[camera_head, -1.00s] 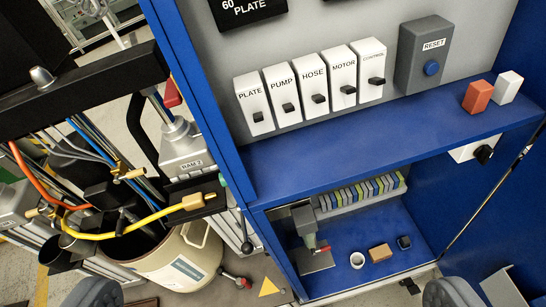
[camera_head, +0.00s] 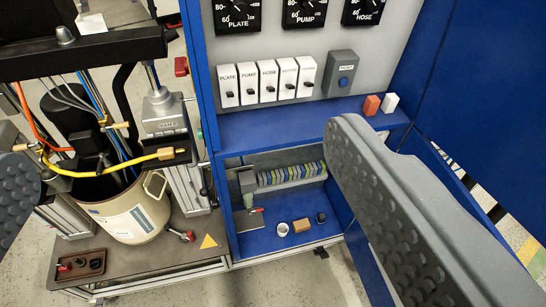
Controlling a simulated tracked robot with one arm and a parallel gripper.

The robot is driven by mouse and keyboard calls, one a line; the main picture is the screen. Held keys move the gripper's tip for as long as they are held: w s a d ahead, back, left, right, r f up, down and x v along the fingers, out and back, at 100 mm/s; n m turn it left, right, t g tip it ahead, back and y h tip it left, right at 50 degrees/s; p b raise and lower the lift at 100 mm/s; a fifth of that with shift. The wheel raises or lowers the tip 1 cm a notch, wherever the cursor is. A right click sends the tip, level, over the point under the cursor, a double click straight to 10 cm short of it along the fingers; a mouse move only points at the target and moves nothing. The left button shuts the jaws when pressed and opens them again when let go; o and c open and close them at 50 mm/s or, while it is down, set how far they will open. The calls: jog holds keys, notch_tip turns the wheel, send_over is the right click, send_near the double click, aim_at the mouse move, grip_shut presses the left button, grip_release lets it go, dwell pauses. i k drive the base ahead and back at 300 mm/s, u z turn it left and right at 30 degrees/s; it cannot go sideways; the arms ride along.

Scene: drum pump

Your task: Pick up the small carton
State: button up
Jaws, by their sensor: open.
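A small brown box (camera_head: 301,225), which looks like the small carton, lies on the blue floor of the cabinet's lower compartment. It sits between a white ring or cup (camera_head: 283,229) on its left and a small dark item (camera_head: 320,218) on its right. My gripper (camera_head: 185,150) is open and empty, with one grey padded finger at the left edge and the other large at the right. The fingers are well apart from the box, which shows in the gap between them, nearer the right finger. No part of the box is hidden by the fingers.
The blue shelf (camera_head: 260,134) overhangs the compartment and bears an orange block (camera_head: 371,105) and a white block (camera_head: 390,103). A row of coloured items (camera_head: 290,174) stands at the compartment's back. A cream drum (camera_head: 135,210) with hoses and a dark tray (camera_head: 82,265) are at left.

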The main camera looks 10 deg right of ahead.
aim_at(302, 224)
jog(key=k, duration=1.2)
jog(key=z, duration=0.5)
jog(key=i, duration=1.55)
jog(key=u, duration=0.05)
